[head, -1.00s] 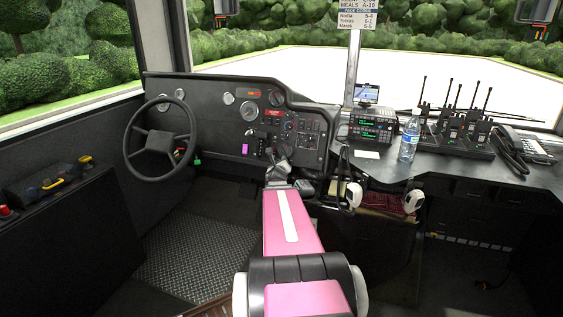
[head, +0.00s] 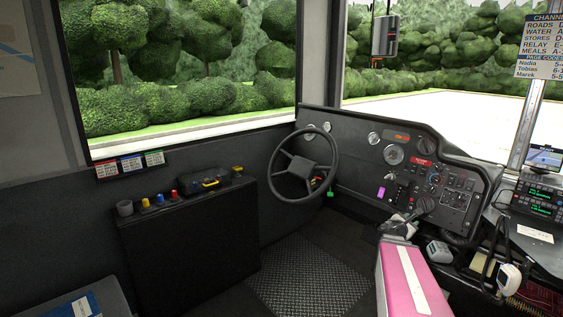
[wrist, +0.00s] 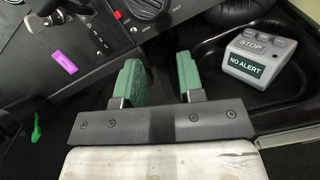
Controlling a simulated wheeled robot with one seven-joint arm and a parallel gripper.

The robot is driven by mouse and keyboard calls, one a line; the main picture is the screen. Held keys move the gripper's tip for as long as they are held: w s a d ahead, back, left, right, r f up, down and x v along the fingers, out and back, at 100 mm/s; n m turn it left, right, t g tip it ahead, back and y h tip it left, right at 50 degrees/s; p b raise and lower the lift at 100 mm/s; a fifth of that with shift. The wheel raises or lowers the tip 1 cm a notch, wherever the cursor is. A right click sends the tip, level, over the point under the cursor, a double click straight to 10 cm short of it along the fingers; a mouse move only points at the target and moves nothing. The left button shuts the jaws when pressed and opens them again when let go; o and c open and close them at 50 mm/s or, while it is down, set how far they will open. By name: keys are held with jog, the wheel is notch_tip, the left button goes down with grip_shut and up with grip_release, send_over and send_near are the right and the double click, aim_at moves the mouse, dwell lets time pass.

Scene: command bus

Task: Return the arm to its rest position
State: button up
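My arm (head: 408,285), with pink and white covers, reaches forward from the lower right of the head view toward the dashboard. My gripper (wrist: 161,78) shows in the wrist view with two green fingers apart and nothing between them. In the head view the gripper end is small and its fingers are hard to make out. It is close to the lower dashboard, left of a grey box (head: 438,251). In the wrist view this box (wrist: 258,57) reads "STOP" and "NO ALERT" and sits in a black tray, right of the fingers and apart from them.
The dashboard (head: 375,165) with gauges and switches stands ahead, with a steering wheel (head: 303,167) to its left. A black side console (head: 185,235) with coloured knobs is at left. A radio (head: 538,198) and a hanging white handset (head: 509,278) are at right. The patterned floor (head: 305,275) is clear.

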jog(key=s+a+f+m+g+y, duration=0.3)
jog(key=a+m, duration=0.4)
jog(key=a, duration=0.4)
jog(key=s+a+f+m+g+y, duration=0.4)
jog(key=s+a+f+m+y, duration=0.1)
jog(key=a, duration=0.6)
jog(key=s+a+f+m+g+y, duration=0.3)
jog(key=s+a+f+m+y, duration=0.2)
jog(key=a+m, duration=0.5)
jog(key=shift+s+a+f+g, duration=0.3)
jog(key=shift+a+f, duration=0.1)
jog(key=shift+a, duration=0.1)
jog(key=shift+o, duration=0.2)
